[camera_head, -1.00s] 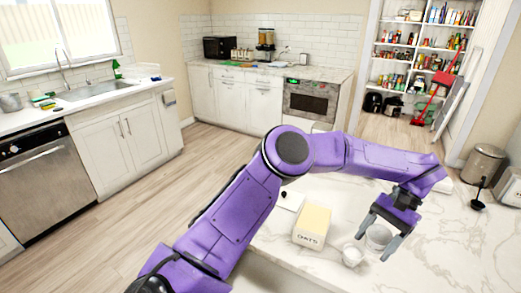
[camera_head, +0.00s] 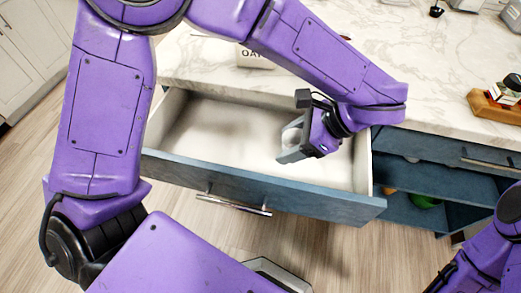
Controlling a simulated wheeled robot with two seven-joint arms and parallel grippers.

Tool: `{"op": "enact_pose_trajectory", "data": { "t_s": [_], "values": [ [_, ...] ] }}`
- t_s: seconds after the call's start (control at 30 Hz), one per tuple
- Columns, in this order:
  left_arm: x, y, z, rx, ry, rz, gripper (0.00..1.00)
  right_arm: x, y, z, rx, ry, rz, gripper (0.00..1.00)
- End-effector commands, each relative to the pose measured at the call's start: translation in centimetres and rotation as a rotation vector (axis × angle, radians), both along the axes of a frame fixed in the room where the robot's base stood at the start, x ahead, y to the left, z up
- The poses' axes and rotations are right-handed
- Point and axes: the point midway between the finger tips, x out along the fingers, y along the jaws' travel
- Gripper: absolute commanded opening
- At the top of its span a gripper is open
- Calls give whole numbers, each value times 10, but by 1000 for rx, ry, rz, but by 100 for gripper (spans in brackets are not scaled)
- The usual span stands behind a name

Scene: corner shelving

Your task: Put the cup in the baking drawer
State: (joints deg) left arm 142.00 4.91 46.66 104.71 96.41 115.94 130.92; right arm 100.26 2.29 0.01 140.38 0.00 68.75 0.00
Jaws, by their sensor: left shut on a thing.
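My left gripper (camera_head: 291,146) is over the right part of the open drawer (camera_head: 225,135), its fingers pointing to the left and down. It is shut on a pale cup (camera_head: 291,133), which is mostly hidden by the fingers and wrist. I cannot tell whether the cup touches the drawer floor. The drawer has a blue front with a metal handle and a white inside; the part I see is otherwise empty. Part of my right arm shows at the lower right; its gripper is out of view.
The marble counter (camera_head: 440,85) lies above the drawer. A box lettered "OAT" (camera_head: 254,58) is partly behind my left arm. A wooden rack with jars (camera_head: 498,104) stands at the right. Blue open shelves (camera_head: 405,208) with a green item (camera_head: 425,201) are right of the drawer.

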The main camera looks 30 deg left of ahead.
Motion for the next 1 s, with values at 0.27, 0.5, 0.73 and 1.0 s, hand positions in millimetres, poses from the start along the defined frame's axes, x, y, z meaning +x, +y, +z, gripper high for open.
{"op": "enact_pose_trajectory", "data": {
  "t_s": [0.27, 0.5, 0.73, 1.0],
  "values": [
    [-1, 0, -55, 0, 3, -7, 32, 0, 0, -7, -1, -1, 0, 49],
    [-2, 1, -89, 1, 3, -4, 32, 0, 0, -12, -1, -1, 0, 49],
    [-1, 0, -96, -1, -1, -3, 32, 0, 0, -12, 0, 0, 0, 49],
    [-1, 0, -100, -1, 0, -4, 90, 0, 0, -15, 0, 0, 0, 49]
  ]
}}
